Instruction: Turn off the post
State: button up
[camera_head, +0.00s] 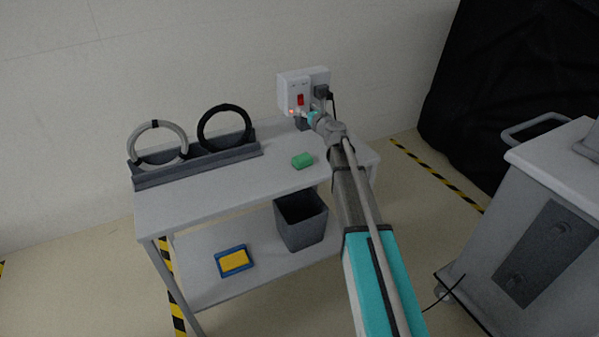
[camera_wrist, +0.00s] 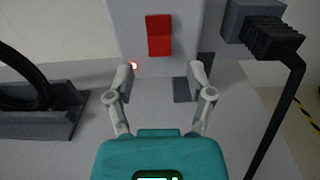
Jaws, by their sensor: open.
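The post is a white box (camera_head: 292,91) standing at the back of the grey table, with a red switch (camera_head: 300,99) on its front face. In the wrist view the red rocker switch (camera_wrist: 159,36) is upright near the top middle, on the pale front of the post (camera_wrist: 187,12). A small red light (camera_wrist: 133,66) glows on the post below and left of the switch. My gripper (camera_wrist: 164,72) is open and empty, its two fingers apart in front of the post, below the switch. In the head view my gripper (camera_head: 301,115) is small and close to the post.
A black plug (camera_wrist: 272,38) with a hanging cable sits on the post's right side. Two ring-shaped coils stand in a grey rack (camera_head: 200,164) at the table's left. A grey cart (camera_head: 560,160) stands at right.

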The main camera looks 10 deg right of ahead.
jog(key=v, duration=1.1)
jog(key=s+a+f+n+g+p, duration=0.2)
jog(key=s+a+n+g, duration=0.3)
jog(key=s+n, duration=0.3)
jog(key=s+a+f+n+g+p, duration=0.3)
jog(key=s+a+n+g+p, duration=0.2)
jog(key=s+n, duration=0.4)
jog(key=shift+a+f+n+g+y+p, duration=0.15)
jog(key=shift+f+n+g+y+p, duration=0.35)
jog(key=shift+n, duration=2.2)
jog(key=shift+r, duration=0.2)
